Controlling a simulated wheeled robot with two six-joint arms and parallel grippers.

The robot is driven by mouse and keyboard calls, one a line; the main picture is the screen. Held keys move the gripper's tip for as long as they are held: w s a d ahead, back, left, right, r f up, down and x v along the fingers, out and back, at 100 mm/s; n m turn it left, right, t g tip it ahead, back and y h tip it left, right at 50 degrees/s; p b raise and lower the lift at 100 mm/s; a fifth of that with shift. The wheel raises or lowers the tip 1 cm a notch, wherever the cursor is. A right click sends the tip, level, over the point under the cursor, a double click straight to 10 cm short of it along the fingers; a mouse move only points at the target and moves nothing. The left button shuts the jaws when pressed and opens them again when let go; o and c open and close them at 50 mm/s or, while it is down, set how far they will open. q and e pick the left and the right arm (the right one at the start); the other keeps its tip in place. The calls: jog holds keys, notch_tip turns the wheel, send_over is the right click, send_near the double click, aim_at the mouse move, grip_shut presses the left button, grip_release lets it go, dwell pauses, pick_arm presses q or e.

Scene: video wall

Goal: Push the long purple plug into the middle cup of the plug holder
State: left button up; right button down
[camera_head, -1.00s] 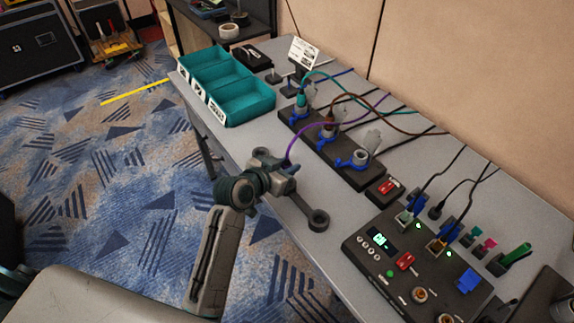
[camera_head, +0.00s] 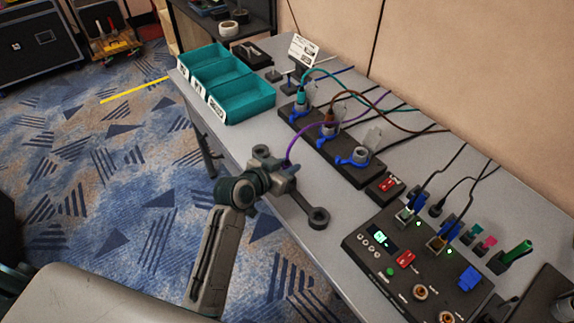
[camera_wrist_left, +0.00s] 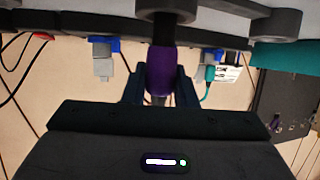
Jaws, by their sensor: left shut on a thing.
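My left gripper (camera_head: 286,172) is at the near edge of the table. In the left wrist view, its fingers (camera_wrist_left: 160,82) are shut around the long purple plug (camera_wrist_left: 161,65). A purple cord rises from the gripper in the head view. The grey plug holder has round cups; its near end cup (camera_head: 318,217) and far end cup (camera_head: 262,151) show empty. Its middle is hidden behind my gripper. In the left wrist view, the plug's dark end meets a dark cup ring (camera_wrist_left: 166,8); how deep it sits I cannot tell.
A black strip (camera_head: 345,170) with blue-clamped sockets and cords stands behind the gripper. A teal three-part bin (camera_head: 245,101) is at the far left of the table. A control panel (camera_head: 400,265) with lit lamps is at the near right.

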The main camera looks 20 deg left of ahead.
pick_arm(q)
jog(key=shift+f, duration=0.2)
pick_arm(e)
jog(key=shift+f, duration=0.1)
pick_arm(q)
jog(key=shift+f, duration=0.4)
pick_arm(e)
jog(key=shift+f, duration=0.15)
pick_arm(q)
jog(key=shift+f+b, duration=0.3)
jog(key=shift+f, duration=0.1)
pick_arm(e)
jog(key=shift+f, duration=0.1)
pick_arm(q)
jog(key=o, duration=1.1)
jog(key=shift+c, duration=0.2)
jog(key=shift+s+a+r, duration=0.1)
jog(key=shift+s+a, duration=0.1)
jog(key=shift+s, duration=0.25)
jog(key=b+v, duration=0.1)
jog(key=v, duration=0.8)
jog(key=shift+s+r, duration=0.25)
jog(key=shift+s, duration=0.1)
pick_arm(e)
jog(key=w+r, duration=0.1)
jog(key=w, duration=0.1)
jog(key=w+r, duration=0.1)
jog(key=w, duration=0.1)
jog(key=shift+a+r, duration=0.15)
jog(key=shift+r, duration=0.05)
